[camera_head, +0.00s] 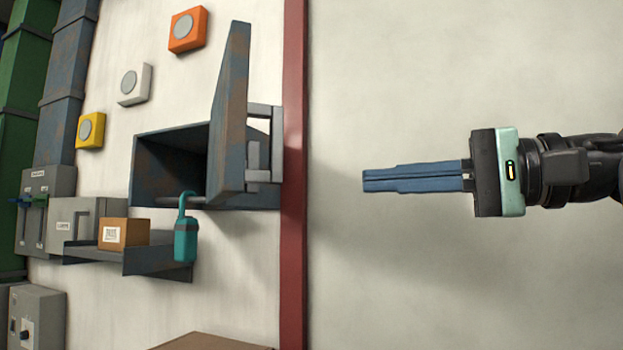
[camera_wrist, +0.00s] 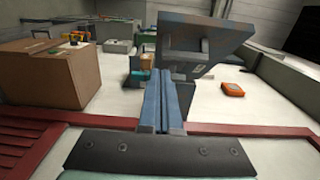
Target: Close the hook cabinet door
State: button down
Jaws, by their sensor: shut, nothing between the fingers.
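The hook cabinet (camera_head: 165,165) is a rusty blue-grey box with a dark opening. Its door (camera_head: 232,110) stands open, with a grey bracket-like handle (camera_head: 266,112) on the side facing my gripper. A teal padlock-like object (camera_head: 185,240) with a hook hangs beside the cabinet. My gripper (camera_head: 364,181) is shut and empty, to the right of the door and apart from it, across the red strip. In the wrist view the door (camera_wrist: 217,38) and its handle show beyond the shut blue fingers (camera_wrist: 160,74). The cabinet's inside is mostly hidden there.
A small cardboard box (camera_head: 124,233) sits on a grey shelf (camera_head: 155,262). A large cardboard box (camera_wrist: 40,80) stands left in the wrist view. Orange (camera_head: 187,30), white (camera_head: 134,85) and yellow (camera_head: 90,131) buttons lie beyond the door. The pale surface around my gripper is clear.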

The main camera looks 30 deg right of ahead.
aim_at(270, 183)
jog(key=p+x, duration=0.1)
jog(key=x, duration=0.4)
jog(key=p+x, duration=0.2)
jog(key=x, duration=0.3)
jog(key=shift+a+r, duration=0.2)
jog(key=shift+a, duration=0.05)
jog(key=shift+a+f+p, duration=0.2)
jog(key=shift+a+p, duration=0.45)
jog(key=shift+a, duration=1.15)
